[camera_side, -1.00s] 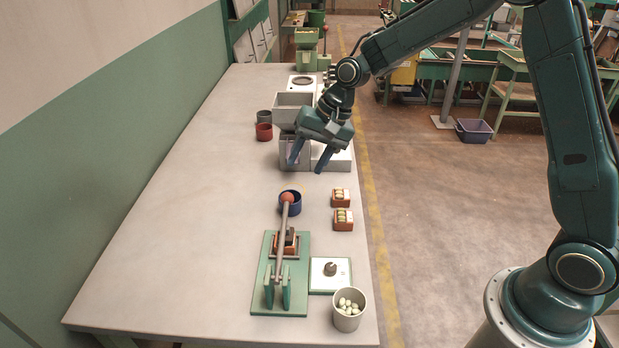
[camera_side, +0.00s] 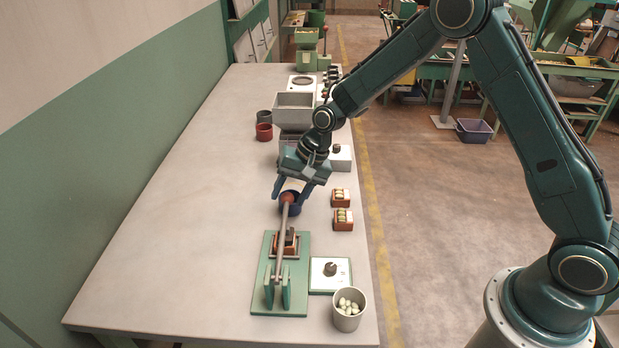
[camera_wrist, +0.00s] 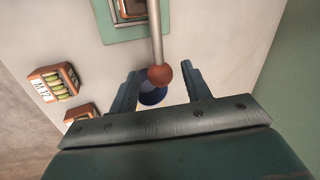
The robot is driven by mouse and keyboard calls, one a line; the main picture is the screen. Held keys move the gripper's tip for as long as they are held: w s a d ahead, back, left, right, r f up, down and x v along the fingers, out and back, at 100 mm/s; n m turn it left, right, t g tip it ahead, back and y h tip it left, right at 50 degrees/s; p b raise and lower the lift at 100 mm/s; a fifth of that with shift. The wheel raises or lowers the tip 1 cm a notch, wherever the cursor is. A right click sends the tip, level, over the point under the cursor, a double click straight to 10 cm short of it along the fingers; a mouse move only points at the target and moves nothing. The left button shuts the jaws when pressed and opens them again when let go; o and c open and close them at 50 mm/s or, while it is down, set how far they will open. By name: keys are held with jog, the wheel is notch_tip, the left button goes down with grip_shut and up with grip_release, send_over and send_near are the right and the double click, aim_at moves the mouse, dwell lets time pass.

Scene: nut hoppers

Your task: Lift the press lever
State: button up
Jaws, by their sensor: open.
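The press (camera_side: 267,300) has a green base and a long grey lever (camera_side: 281,246) that ends in a red-brown ball knob (camera_side: 287,197). The lever slants from the uprights out over a blue cup (camera_side: 297,209). My gripper (camera_side: 287,197) is open at the knob end. In the wrist view the knob (camera_wrist: 160,74) shows between the two fingers of my gripper (camera_wrist: 163,82), with space on both sides. The blue cup (camera_wrist: 152,96) shows behind and below the knob, partly hidden. I cannot tell whether either finger touches the knob.
Two small orange boxes of nuts (camera_side: 342,219) stand right of the lever. A white plate with a dark knob (camera_side: 330,274) and a cup of pale nuts (camera_side: 348,314) stand near the front right. A grey hopper (camera_side: 294,108) stands behind. The left table side is clear.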

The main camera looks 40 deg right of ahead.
jog(key=shift+c, duration=0.2)
grip_shut()
jog(key=shift+r, duration=0.2)
